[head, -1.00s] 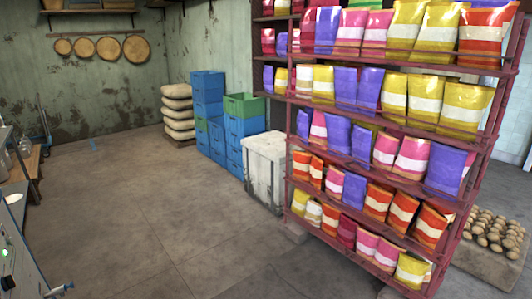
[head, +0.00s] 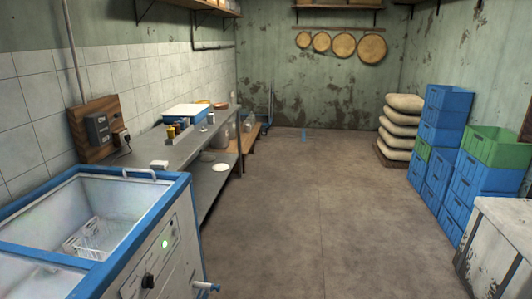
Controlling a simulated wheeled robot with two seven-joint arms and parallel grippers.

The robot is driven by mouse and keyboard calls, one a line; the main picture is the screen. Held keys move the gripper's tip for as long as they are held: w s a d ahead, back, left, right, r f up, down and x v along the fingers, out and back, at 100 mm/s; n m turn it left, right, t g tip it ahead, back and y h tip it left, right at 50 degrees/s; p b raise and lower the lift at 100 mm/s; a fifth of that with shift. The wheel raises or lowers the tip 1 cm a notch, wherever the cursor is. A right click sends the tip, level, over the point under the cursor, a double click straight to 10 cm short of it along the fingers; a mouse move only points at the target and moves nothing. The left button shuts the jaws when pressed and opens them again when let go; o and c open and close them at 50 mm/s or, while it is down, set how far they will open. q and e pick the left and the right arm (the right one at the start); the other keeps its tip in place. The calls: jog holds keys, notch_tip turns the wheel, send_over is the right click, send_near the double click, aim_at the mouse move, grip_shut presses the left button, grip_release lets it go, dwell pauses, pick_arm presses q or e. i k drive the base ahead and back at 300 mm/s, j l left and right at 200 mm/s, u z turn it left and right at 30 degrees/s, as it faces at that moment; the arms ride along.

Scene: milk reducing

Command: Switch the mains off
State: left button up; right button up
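A grey box that looks like the mains switch (head: 98,131) is fixed to a brown wooden board (head: 86,144) on the tiled left wall. A dark plug or socket (head: 120,137) with a cable sits at its right on the same board. The switch's on or off position is too small to tell. A blue-rimmed white vat (head: 180,181) stands in front of the board at the lower left. Its front panel has a lit green lamp (head: 165,243) and a black knob (head: 148,281). Neither of my grippers is in view.
A grey metal counter (head: 190,146) with small items runs along the left wall beyond the vat. Blue and green crates (head: 447,125), stacked sacks (head: 399,140) and a worn white box (head: 505,235) stand on the right. The floor in the middle is clear.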

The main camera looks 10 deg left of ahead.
aim_at(116, 115)
jog(key=i+j+u, duration=0.1)
jog(key=i+u, duration=0.7)
jog(key=i+l+u, duration=0.15)
jog(key=i+u, duration=0.25)
jog(key=i+l+u, duration=0.2)
jog(key=u, duration=0.2)
